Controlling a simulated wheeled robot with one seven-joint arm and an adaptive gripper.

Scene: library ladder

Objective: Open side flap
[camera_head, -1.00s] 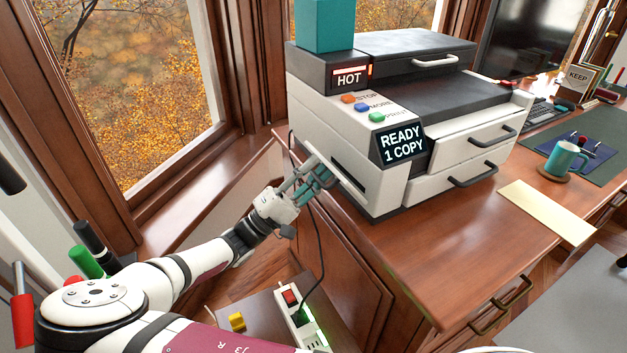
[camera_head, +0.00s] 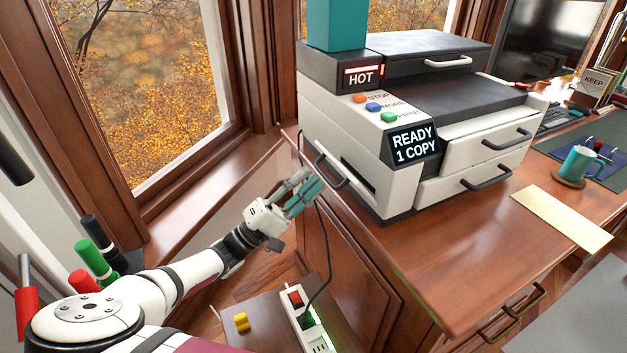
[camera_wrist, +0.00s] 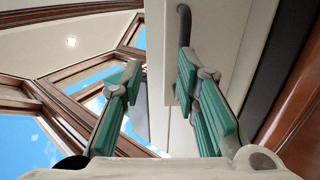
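The side flap (camera_head: 308,150) is a pale panel on the left side of the white printer (camera_head: 352,122), with a dark curved handle (camera_head: 331,171). A dark slot shows right of the handle; I cannot tell how far the flap stands from the body. My gripper (camera_head: 309,184) is just left of and below the handle, apart from it. In the wrist view the teal fingers of my gripper (camera_wrist: 158,72) are spread and hold nothing. The dark handle (camera_wrist: 184,24) shows beyond the right fingertip, against the pale panel.
The printer stands on a wooden desk (camera_head: 440,255). A black cable hangs by the desk's left end to a power strip (camera_head: 306,322). A yellow block (camera_head: 241,322) lies beside it. The window (camera_head: 150,90) and sill are at left. A mug (camera_head: 577,163) stands at right.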

